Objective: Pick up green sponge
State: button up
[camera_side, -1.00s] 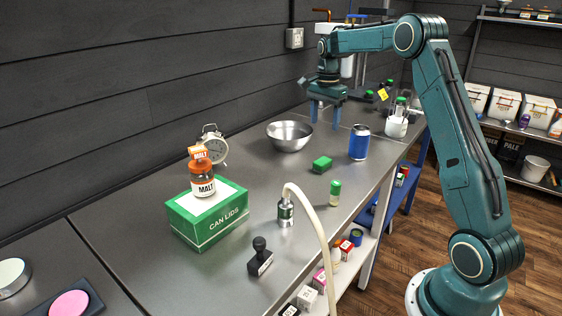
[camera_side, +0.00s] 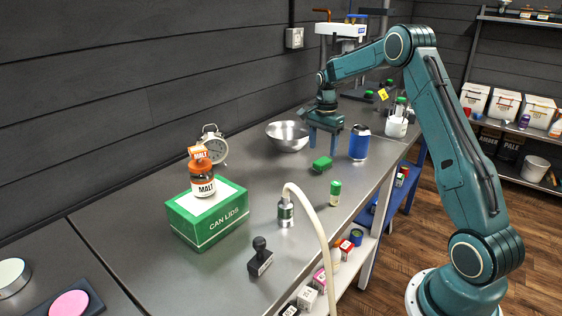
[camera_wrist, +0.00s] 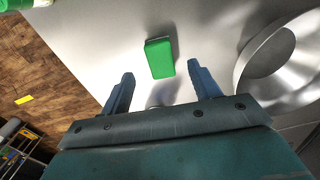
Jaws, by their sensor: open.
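The green sponge (camera_side: 322,164) is a small block lying flat on the steel bench, between the metal bowl and the green-capped vial. It also shows in the wrist view (camera_wrist: 160,57), just beyond the fingertips and roughly midway between them. My gripper (camera_side: 323,152) is open and empty, pointing down above and behind the sponge. In the wrist view its two blue fingers (camera_wrist: 162,80) stand apart with nothing between them. The fingers do not appear to touch the sponge.
The steel bowl (camera_side: 288,138) stands close to my gripper on the left, and a blue can (camera_side: 359,143) on the right. A green-capped vial (camera_side: 335,193) and a hose fitting (camera_side: 286,213) stand nearer the camera. The bench's right edge is close by.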

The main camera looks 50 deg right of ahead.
aim_at(322, 161)
jog(key=shift+f, duration=0.15)
jog(key=shift+d+f, duration=0.1)
jog(key=shift+f, duration=2.35)
jog(key=shift+c, duration=0.4)
jog(key=c, duration=1)
